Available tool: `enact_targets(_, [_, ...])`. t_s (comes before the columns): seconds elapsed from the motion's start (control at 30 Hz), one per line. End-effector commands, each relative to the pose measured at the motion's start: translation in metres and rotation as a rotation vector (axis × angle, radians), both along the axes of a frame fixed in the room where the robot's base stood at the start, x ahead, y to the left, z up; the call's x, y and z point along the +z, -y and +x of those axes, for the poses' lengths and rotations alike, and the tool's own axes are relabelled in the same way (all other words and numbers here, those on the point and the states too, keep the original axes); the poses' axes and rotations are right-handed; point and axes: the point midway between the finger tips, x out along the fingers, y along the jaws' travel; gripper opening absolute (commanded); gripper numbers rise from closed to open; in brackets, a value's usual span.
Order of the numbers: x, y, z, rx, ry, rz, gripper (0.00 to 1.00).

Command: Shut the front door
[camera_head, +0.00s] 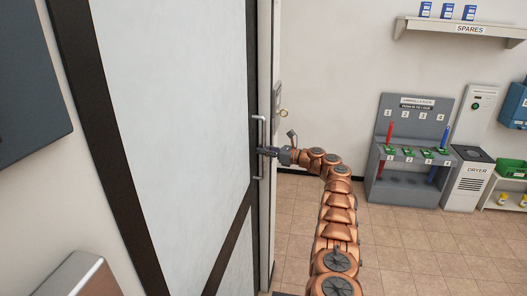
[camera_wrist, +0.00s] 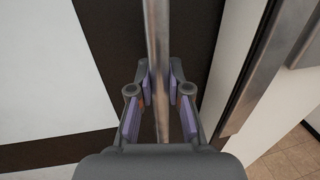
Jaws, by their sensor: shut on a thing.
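The front door (camera_head: 175,105) is a white panel with dark brown borders, filling the left middle of the head view. Its white panel also shows in the wrist view (camera_wrist: 50,80). A vertical metal bar handle (camera_head: 262,130) stands on the door's right edge. My gripper (camera_head: 268,152) reaches in from the right at the handle. In the wrist view the handle (camera_wrist: 158,50) runs between the two fingers of my gripper (camera_wrist: 160,100), which is shut on it. Whether the door is fully in its frame is hard to tell.
A grey umbrella rack (camera_head: 412,165) and a dryer (camera_head: 470,180) stand against the right wall, under a shelf marked SPARES (camera_head: 460,28). A metal box (camera_head: 78,278) is at lower left. Tiled floor (camera_head: 425,255) is clear to the right of my arm.

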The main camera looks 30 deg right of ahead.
Motion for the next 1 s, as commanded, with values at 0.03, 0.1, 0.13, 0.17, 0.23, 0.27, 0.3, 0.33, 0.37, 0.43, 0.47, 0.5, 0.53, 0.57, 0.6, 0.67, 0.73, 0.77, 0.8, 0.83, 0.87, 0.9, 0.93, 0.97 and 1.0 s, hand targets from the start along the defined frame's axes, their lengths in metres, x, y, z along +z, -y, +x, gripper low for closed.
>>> enact_targets(0.03, [0.004, 0.002, 0.001, -0.007, 0.006, -0.001, 0.00])
enact_targets(0.1, [0.004, 0.002, 0.001, -0.008, 0.006, -0.001, 0.24])
enact_targets(0.13, [0.004, 0.002, 0.001, -0.007, 0.006, -0.001, 0.27])
enact_targets(0.17, [0.004, 0.002, 0.001, -0.007, 0.006, -0.001, 0.31])
enact_targets(0.23, [0.003, 0.001, 0.001, -0.006, 0.005, 0.000, 0.38])
enact_targets(0.27, [0.003, 0.001, 0.001, -0.005, 0.005, 0.000, 0.41])
enact_targets(0.3, [0.003, 0.001, 0.001, -0.005, 0.004, 0.000, 0.43])
enact_targets(0.33, [0.002, 0.001, 0.001, -0.005, 0.004, 0.000, 0.43])
enact_targets(0.37, [0.002, 0.001, 0.001, -0.005, 0.004, 0.000, 0.43])
enact_targets(0.43, [0.002, 0.001, 0.001, -0.004, 0.004, 0.000, 0.43])
enact_targets(0.47, [0.002, 0.001, 0.001, -0.004, 0.003, -0.001, 0.43])
enact_targets(0.5, [0.002, 0.001, 0.001, -0.004, 0.003, -0.001, 0.43])
enact_targets(0.53, [0.002, 0.001, 0.001, -0.004, 0.003, -0.001, 0.43])
enact_targets(0.57, [0.002, 0.001, 0.001, -0.004, 0.003, -0.001, 0.43])
enact_targets(0.6, [0.002, 0.001, 0.000, -0.004, 0.003, -0.001, 0.43])
enact_targets(0.67, [0.002, 0.001, 0.000, -0.004, 0.001, 0.000, 0.43])
enact_targets(0.73, [0.002, 0.003, -0.002, -0.004, 0.001, -0.001, 0.43])
enact_targets(0.77, [0.001, 0.004, -0.002, -0.004, 0.001, -0.001, 0.43])
enact_targets(0.8, [0.001, 0.005, -0.004, -0.004, 0.000, -0.001, 0.43])
enact_targets(0.83, [0.001, 0.006, -0.005, -0.004, 0.000, -0.001, 0.43])
enact_targets(0.87, [0.001, 0.008, -0.006, -0.004, 0.000, -0.002, 0.43])
enact_targets(0.9, [0.002, 0.009, -0.009, -0.005, 0.000, -0.001, 0.43])
enact_targets(0.93, [0.002, 0.011, -0.010, -0.005, 0.000, -0.001, 0.43])
enact_targets(0.97, [0.002, 0.012, -0.012, -0.005, 0.000, -0.001, 0.43])
enact_targets(1.0, [0.003, 0.013, -0.014, -0.006, 0.000, -0.002, 0.43])
